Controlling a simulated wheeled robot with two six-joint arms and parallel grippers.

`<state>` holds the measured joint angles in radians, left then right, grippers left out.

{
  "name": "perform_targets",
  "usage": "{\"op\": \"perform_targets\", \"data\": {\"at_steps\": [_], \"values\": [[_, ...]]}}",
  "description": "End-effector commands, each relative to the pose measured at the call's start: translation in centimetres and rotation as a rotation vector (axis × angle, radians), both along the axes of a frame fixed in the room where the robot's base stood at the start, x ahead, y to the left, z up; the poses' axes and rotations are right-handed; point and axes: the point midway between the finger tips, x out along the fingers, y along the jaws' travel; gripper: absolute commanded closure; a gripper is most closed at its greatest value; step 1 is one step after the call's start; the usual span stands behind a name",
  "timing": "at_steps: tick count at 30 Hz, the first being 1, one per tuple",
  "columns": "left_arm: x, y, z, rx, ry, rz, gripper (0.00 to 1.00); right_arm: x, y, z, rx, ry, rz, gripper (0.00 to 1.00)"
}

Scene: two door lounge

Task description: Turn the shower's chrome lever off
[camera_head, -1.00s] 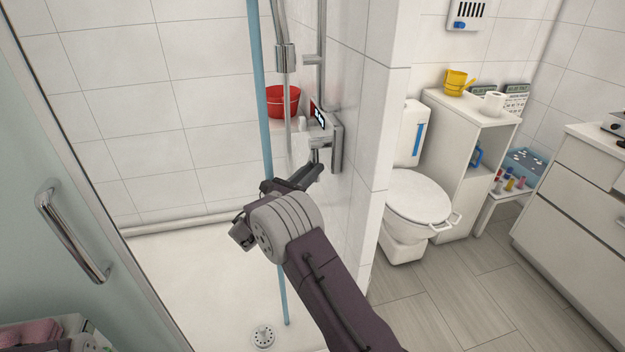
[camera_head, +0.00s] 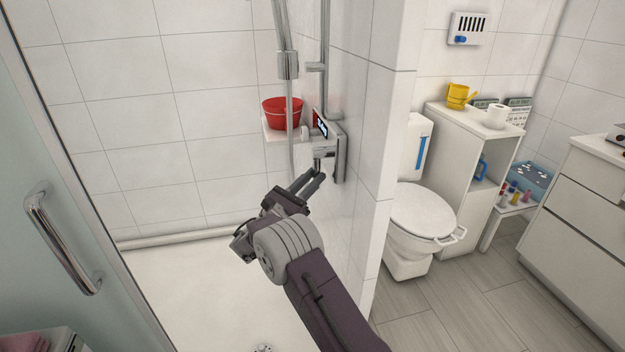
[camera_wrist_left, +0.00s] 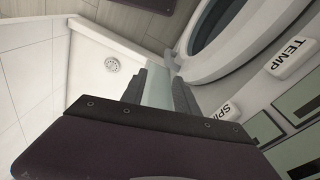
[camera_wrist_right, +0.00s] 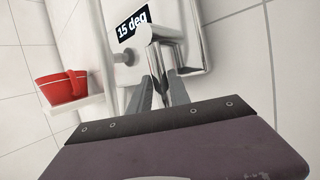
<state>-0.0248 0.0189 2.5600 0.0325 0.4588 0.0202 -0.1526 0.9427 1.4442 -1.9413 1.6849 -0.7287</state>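The shower's chrome lever (camera_head: 318,165) is on the chrome mixer (camera_head: 340,150) on the right shower wall. In the right wrist view the lever (camera_wrist_right: 157,58) points down toward me below a display (camera_wrist_right: 133,25) reading "15 deg". My right gripper (camera_head: 318,178) is at the lever, its fingers a little apart. In the right wrist view the lever's lower end lies between the fingertips (camera_wrist_right: 159,82); I cannot tell whether they touch it. No blue water stream shows now. My left gripper (camera_wrist_left: 158,80) is open and empty beside a washer (camera_wrist_left: 250,95).
A red bucket (camera_head: 283,113) stands on a white shelf left of the mixer. The hose (camera_head: 290,125) hangs just left of it. The glass door with its handle (camera_head: 62,243) is at left. A wall edge (camera_head: 385,140) separates the toilet (camera_head: 425,212). The shower floor is clear.

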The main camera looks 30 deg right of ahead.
Motion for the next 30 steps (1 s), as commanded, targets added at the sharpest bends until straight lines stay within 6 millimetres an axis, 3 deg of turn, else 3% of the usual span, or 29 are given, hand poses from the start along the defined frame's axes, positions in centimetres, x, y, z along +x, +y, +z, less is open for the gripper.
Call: {"op": "perform_targets", "data": {"at_steps": [10,21,30], "values": [[0.0,0.0,0.1,0.0,0.0,0.0,0.64,0.0,0.2,0.0,0.0,0.001,0.001,0.71],[0.0,0.0,1.0,0.0,0.0,0.0,0.64,-2.3,6.7,-2.4,-0.002,0.003,0.003,0.71],[0.0,0.0,1.1,0.0,0.0,0.0,0.64,-2.9,8.1,-3.0,0.0,0.001,0.0,0.71]]}}
